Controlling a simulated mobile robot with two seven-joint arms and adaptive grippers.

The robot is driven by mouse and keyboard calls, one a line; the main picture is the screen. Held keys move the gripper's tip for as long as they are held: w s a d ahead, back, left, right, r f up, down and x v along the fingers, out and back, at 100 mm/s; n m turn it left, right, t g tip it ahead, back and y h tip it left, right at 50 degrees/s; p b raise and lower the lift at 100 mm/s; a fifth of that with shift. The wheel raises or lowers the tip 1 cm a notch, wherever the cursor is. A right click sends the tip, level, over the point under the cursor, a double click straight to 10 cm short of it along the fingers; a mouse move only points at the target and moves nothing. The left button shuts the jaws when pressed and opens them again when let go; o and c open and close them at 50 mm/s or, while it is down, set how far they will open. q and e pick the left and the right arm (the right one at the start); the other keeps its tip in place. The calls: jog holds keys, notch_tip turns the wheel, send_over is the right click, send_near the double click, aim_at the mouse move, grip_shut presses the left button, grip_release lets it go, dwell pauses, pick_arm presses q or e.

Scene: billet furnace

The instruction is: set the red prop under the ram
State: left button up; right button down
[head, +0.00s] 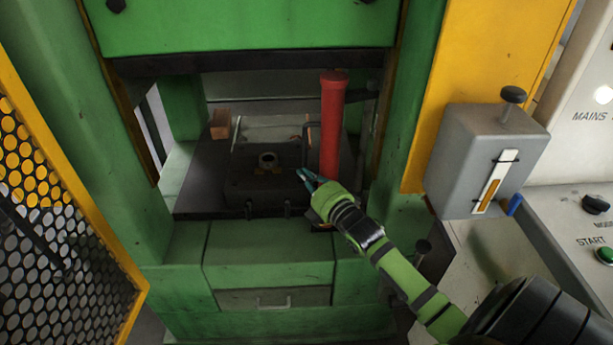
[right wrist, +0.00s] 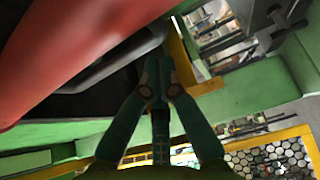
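The red prop (head: 332,125) stands upright in the press opening, on the right side of the bed. My left gripper is out of view.
A dark die block with a small ring (head: 267,159) sits mid-bed, with an orange-brown block (head: 220,124) behind it. Green press posts flank the opening. A yellow mesh guard (head: 60,200) is at left; a grey lever box (head: 487,158) and control panel stand at right.

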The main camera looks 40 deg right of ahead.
jog(key=w+m+h, duration=0.1)
jog(key=w, duration=0.1)
jog(key=w+d+m+h, duration=0.1)
jog(key=w+h, duration=0.2)
jog(key=shift+w+d+m+g+b, duration=0.3)
jog(key=shift+d+m, duration=0.1)
jog(key=shift+a, duration=0.1)
